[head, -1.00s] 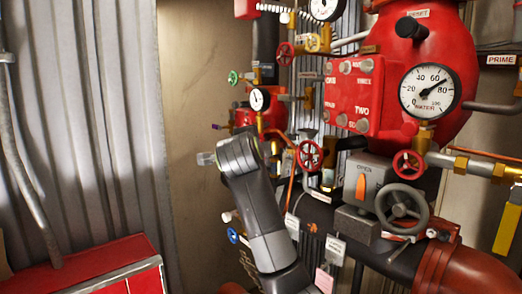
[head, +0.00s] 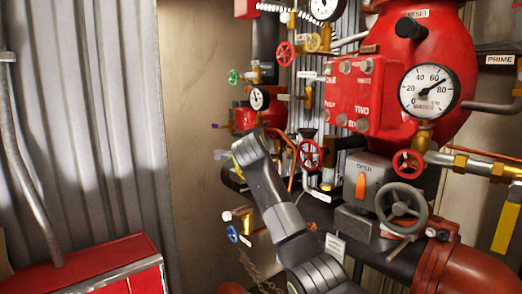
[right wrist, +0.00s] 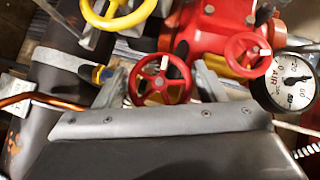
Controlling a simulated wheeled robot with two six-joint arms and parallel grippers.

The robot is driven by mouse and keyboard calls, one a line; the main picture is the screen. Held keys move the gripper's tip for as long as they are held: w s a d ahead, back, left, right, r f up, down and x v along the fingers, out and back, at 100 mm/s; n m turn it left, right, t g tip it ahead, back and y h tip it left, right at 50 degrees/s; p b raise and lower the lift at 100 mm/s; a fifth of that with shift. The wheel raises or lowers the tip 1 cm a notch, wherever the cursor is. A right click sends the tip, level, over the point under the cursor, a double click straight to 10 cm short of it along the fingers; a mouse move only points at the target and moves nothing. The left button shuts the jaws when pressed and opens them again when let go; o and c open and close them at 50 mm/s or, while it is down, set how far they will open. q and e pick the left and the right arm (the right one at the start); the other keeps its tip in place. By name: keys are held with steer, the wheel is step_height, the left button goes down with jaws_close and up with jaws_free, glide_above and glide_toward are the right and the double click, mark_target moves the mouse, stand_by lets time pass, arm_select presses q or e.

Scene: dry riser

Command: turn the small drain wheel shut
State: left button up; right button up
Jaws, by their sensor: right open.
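Several small handwheels show, and I cannot read which is the drain wheel. In the right wrist view a small red wheel (right wrist: 160,80) lies between the fingers of my right gripper (right wrist: 161,84), which is open. I cannot tell whether the fingers touch it. In the head view my arm rises from the bottom to the small red valve body (head: 252,118), and its gripper is hidden. A red wheel (head: 309,154) is right of the arm, and a blue wheel (head: 232,235) is low to its left. My left gripper is not in view.
In the right wrist view a yellow wheel (right wrist: 118,12), another red wheel (right wrist: 248,55) and an AIR gauge (right wrist: 291,82) crowd close. In the head view a large grey wheel (head: 402,208) and a red tank (head: 455,50) stand right. A red cabinet (head: 85,270) is lower left.

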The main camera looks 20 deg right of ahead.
steer(key=shift+c, duration=0.2)
steer(key=c, duration=0.7)
steer(key=shift+o, duration=0.3)
steer(key=shift+f+m+t+b, duration=0.3)
steer(key=shift+m+t+b, duration=0.6)
steer(key=shift+b, duration=0.35)
steer(key=shift+r+m+t+h+b, duration=0.15)
steer(key=shift+m+t+h+b, duration=0.75)
steer(key=shift+m+t+b, duration=0.55)
steer(key=o, duration=0.7)
steer(key=shift+r, duration=0.1)
